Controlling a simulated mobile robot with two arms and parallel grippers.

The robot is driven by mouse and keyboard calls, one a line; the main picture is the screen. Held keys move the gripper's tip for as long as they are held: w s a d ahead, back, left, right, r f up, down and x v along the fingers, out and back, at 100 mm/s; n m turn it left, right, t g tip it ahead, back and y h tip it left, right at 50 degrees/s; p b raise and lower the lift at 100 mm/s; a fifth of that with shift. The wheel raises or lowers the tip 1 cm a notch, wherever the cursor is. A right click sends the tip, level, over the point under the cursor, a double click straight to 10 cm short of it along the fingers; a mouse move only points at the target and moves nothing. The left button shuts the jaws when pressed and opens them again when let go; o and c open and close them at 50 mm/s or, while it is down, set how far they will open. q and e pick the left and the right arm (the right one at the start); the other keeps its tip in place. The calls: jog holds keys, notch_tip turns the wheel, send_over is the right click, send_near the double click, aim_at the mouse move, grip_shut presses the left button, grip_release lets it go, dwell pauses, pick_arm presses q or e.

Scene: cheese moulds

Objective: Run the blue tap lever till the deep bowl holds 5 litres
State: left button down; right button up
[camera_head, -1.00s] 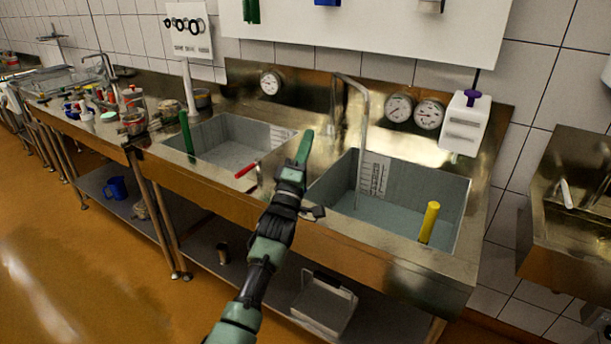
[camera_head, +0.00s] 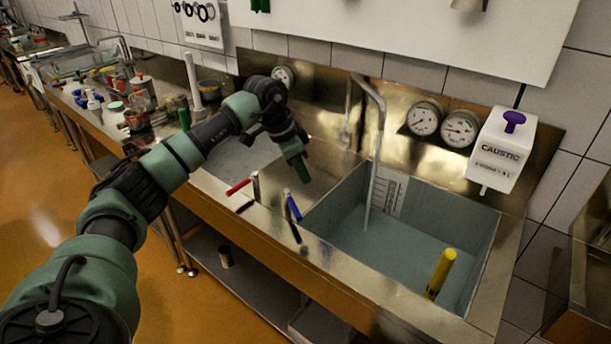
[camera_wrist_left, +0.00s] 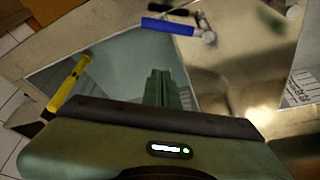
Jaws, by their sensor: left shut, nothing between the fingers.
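The blue tap lever (camera_head: 292,206) sits on the front ledge between the two bowls; it also shows in the left wrist view (camera_wrist_left: 168,26). The deep bowl (camera_head: 474,263) on the right holds water, with a graduated scale (camera_head: 388,192) on its back wall whose figures are too small to read. A swan-neck spout (camera_head: 379,125) hangs over this bowl; I cannot tell whether water runs from it. My left gripper (camera_head: 299,170) is shut and empty, above and behind the blue lever, apart from it. My right gripper is out of view.
A red lever (camera_head: 238,187) lies left of the blue one, by the left bowl (camera_head: 241,160). A yellow standpipe (camera_head: 440,272) leans in the deep bowl. Dials (camera_head: 424,119) and a caustic dispenser (camera_head: 501,150) are on the back wall. Jars (camera_head: 137,118) crowd the left counter.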

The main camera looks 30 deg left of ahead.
aim_at(295, 206)
pick_arm(q)
notch_tip(295, 206, down, 9)
jog(key=p, duration=0.3)
jog(key=shift+s+a+r+p, duration=0.2)
jog(key=shift+s+a+p, duration=0.05)
jog(key=shift+s+p, duration=0.1)
jog(key=shift+s+a+f+m, duration=0.1)
jog(key=shift+s+a+m, duration=0.3)
jog(key=shift+s+m, duration=0.15)
